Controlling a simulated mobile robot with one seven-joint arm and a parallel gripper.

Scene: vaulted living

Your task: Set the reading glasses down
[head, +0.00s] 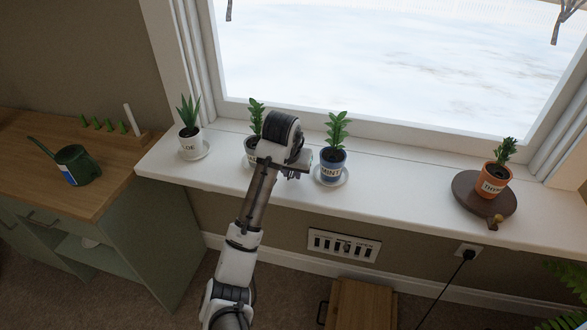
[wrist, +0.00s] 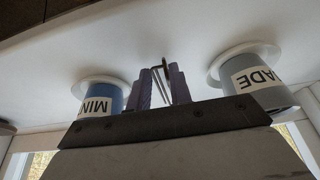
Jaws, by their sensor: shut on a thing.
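My gripper (wrist: 163,90) is shut on the reading glasses (wrist: 158,76), which show in the wrist view only as thin dark and metallic strips between the two fingers. It is over the white windowsill (head: 400,185), between the blue MINT pot (head: 331,165) and the grey JADE pot (head: 249,146). In the wrist view the MINT pot (wrist: 98,94) is left of the fingers and the JADE pot (wrist: 262,88) is right. In the head view my wrist hides the fingertips and glasses. I cannot tell whether the glasses touch the sill.
A white ALOE pot (head: 190,142) stands at the sill's left. A terracotta pot (head: 493,180) stands on a dark round board (head: 464,192) at the right. The sill between MINT and the board is clear. A green watering can (head: 77,164) is on the wooden cabinet top (head: 110,185).

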